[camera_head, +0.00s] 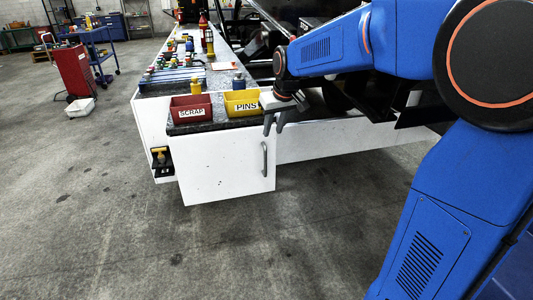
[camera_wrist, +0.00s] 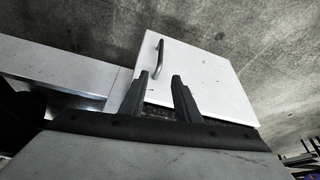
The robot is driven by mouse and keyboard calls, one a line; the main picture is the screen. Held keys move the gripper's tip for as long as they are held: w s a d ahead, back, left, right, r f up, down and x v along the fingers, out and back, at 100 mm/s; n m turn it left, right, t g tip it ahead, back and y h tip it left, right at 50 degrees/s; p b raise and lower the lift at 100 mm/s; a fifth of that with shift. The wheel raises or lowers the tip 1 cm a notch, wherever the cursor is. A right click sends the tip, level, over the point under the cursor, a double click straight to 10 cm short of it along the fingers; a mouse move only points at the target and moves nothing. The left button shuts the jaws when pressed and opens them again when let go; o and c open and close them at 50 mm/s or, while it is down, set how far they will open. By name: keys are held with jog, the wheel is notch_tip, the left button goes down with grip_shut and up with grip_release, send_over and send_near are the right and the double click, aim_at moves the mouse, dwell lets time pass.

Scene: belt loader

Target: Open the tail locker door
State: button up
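The white tail locker door (camera_head: 225,172) is at the near end of the belt loader and looks shut. A grey vertical bar handle (camera_head: 265,160) is near its right edge. In the wrist view, the door (camera_wrist: 205,85) lies beyond my fingers, with the handle (camera_wrist: 159,57) near its upper left corner. My gripper (camera_head: 274,129) is above the handle, near the door's top right corner, with fingers pointing down. The wrist view shows its two dark fingers (camera_wrist: 161,83) apart, with nothing between them. It appears clear of the handle.
A red SCRAP bin (camera_head: 191,109) and a yellow PINS bin (camera_head: 242,103) sit on the dark top above the door. A black latch-like fitting with a yellow part (camera_head: 161,160) is on the left side. Concrete floor (camera_head: 200,255) before the door is clear. A red cart (camera_head: 72,70) stands far left.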

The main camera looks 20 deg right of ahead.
aim_at(266, 154)
jog(key=x, duration=1.7)
jog(key=shift+s+f, duration=0.1)
jog(key=shift+s, duration=0.1)
jog(key=shift+c, duration=0.3)
grip_shut()
